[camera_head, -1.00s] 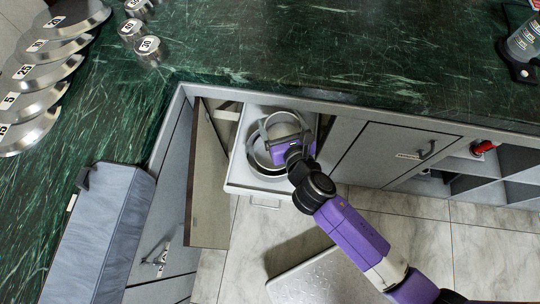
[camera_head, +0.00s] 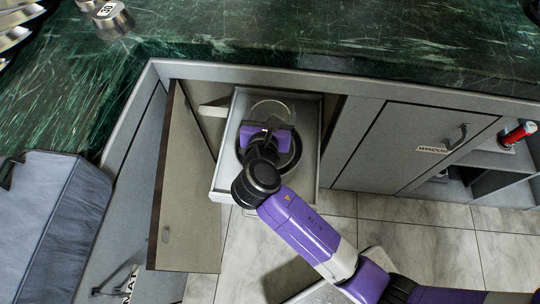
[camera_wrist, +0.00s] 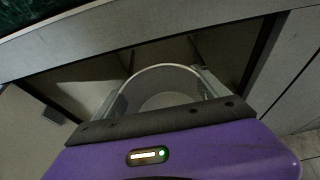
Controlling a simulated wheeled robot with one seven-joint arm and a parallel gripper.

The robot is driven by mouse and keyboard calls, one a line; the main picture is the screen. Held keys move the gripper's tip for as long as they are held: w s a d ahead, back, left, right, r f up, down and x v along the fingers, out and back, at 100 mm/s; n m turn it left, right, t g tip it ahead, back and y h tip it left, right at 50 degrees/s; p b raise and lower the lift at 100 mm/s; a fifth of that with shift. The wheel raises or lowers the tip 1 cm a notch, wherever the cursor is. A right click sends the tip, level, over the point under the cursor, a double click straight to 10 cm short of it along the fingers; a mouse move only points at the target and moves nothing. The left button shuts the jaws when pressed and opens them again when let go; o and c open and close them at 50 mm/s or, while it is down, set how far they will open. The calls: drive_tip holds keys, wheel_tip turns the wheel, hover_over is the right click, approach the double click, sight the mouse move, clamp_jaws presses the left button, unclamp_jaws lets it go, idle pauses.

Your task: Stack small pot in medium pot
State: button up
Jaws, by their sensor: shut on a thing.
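The held pot, a light metal ring with a rim (camera_head: 272,102), shows behind my gripper (camera_head: 268,128) in the head view. The wrist view shows its curved wall and pale inside (camera_wrist: 168,98) between the two fingers of my gripper (camera_wrist: 162,92). My gripper is shut on this pot, apparently the small one. A wider, darker pot (camera_head: 298,152) lies under my gripper in the pulled-out drawer, partly hidden by the wrist. The held pot sits over the back part of it. I cannot tell whether the two pots touch.
The drawer (camera_head: 215,182) is open, with an open cabinet door (camera_head: 190,180) to its left. The dark green counter (camera_head: 300,45) runs behind and above it. A closed cabinet door (camera_head: 400,145) and open shelves (camera_head: 490,165) stand to the right.

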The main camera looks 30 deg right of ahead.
wheel_tip(320, 180, down, 10)
drive_tip(key=b, duration=0.4)
drive_tip(key=shift+f, duration=0.55)
drive_tip(key=o, duration=1.3)
drive_tip(key=shift+o, duration=0.2)
drive_tip(key=r+p+v, duration=0.1)
drive_tip(key=p+v, duration=0.2)
drive_tip(key=v, duration=0.9)
